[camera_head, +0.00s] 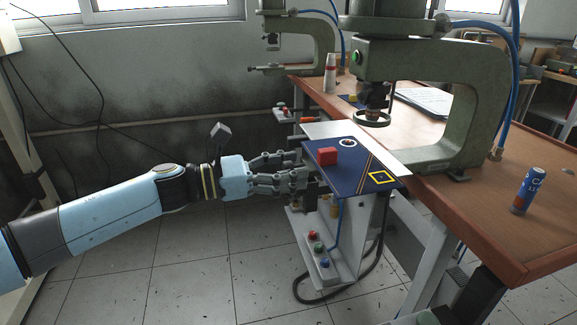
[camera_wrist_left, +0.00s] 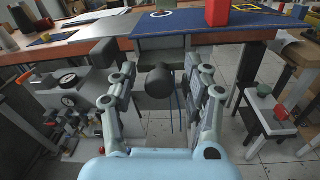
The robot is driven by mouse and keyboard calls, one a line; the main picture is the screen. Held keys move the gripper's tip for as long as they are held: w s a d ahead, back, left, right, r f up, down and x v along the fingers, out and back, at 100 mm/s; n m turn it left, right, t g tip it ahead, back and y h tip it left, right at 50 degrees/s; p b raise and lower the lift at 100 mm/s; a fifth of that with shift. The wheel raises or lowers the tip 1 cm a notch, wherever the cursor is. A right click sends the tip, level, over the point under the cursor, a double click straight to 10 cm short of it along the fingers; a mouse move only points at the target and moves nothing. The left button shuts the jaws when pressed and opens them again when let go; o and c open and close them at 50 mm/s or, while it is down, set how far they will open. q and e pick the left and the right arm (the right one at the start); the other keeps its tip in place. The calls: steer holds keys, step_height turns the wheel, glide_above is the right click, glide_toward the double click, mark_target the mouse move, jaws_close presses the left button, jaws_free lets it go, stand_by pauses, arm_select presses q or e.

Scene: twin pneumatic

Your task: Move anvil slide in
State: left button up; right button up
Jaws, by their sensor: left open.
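The anvil slide (camera_head: 345,178) is a dark blue plate that sticks out from the press over the front edge of the bench. A red block (camera_head: 327,156), a white ring mark and a yellow square mark are on its top. My left gripper (camera_head: 303,167) is at the slide's left edge, with its fingers pointing toward it. In the left wrist view the open fingers are on either side of a dark round knob (camera_wrist_left: 160,82) under the blue plate (camera_wrist_left: 210,27). Whether they touch it, I cannot tell. My right gripper is not in view.
The green C-frame press (camera_head: 465,115) stands on the wooden bench (camera_head: 500,215), its ram above the inner end of the slide. A blue can (camera_head: 528,190) and a cone-shaped spool (camera_head: 330,73) stand on the bench. A button panel (camera_head: 318,250) and a cable are below the slide.

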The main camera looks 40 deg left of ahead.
arm_select(q)
steer(key=c, duration=0.6)
jaws_close()
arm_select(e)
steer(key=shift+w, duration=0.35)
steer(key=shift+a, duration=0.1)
